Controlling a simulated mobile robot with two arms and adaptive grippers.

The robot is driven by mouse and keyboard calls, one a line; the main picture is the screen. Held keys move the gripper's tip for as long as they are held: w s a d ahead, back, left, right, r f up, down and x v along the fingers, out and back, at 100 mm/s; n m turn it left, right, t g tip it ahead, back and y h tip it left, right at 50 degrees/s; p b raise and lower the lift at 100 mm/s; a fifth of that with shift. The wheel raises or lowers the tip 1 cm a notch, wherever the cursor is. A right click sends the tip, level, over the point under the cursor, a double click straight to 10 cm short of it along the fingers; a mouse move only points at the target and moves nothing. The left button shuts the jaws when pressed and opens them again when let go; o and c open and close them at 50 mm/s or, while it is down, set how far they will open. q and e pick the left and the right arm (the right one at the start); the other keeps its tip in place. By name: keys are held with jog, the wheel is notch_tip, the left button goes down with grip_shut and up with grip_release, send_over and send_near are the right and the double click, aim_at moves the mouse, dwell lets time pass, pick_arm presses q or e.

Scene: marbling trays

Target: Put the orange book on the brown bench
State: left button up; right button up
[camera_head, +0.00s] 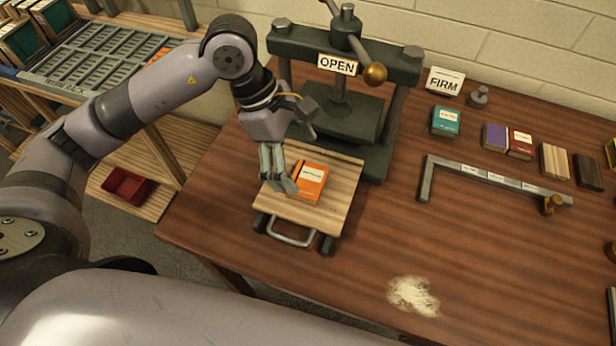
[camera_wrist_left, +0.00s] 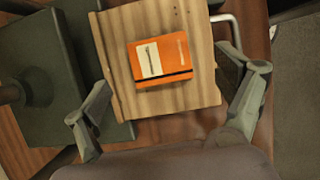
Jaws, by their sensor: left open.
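The orange book (camera_head: 311,184) lies flat on a light wooden sliding board (camera_head: 338,206) in front of the press. It has a pale label on its cover and also shows in the left wrist view (camera_wrist_left: 170,60). My left gripper (camera_head: 281,188) is above the board, at the left edge of the book as the head view shows it. In the left wrist view its fingers (camera_wrist_left: 165,115) are spread wide with nothing between them, and the book lies beyond the tips. The brown bench (camera_head: 480,270) is the large wooden top under the press. My right gripper is not in view.
A dark press (camera_head: 385,150) with an "OPEN" sign (camera_head: 337,65) stands behind the board. Several small books, a teal one (camera_head: 445,121) and wooden blocks line the back right, near a metal bracket (camera_head: 490,178). A pale powder patch (camera_head: 413,296) marks the front; bench around it is clear.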

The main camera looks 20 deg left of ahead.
aim_at(308, 179)
pick_arm(q)
jog(key=x, duration=0.1)
jog(key=p+x, duration=0.1)
jog(key=x, duration=0.2)
jog(key=shift+a+f+p, duration=0.15)
jog(key=shift+f+p, duration=0.25)
jog(key=shift+f, duration=0.05)
jog(key=shift+w+f, duration=0.1)
jog(key=shift+f, duration=0.25)
jog(key=shift+c, duration=0.2)
jog(key=c, duration=1.3)
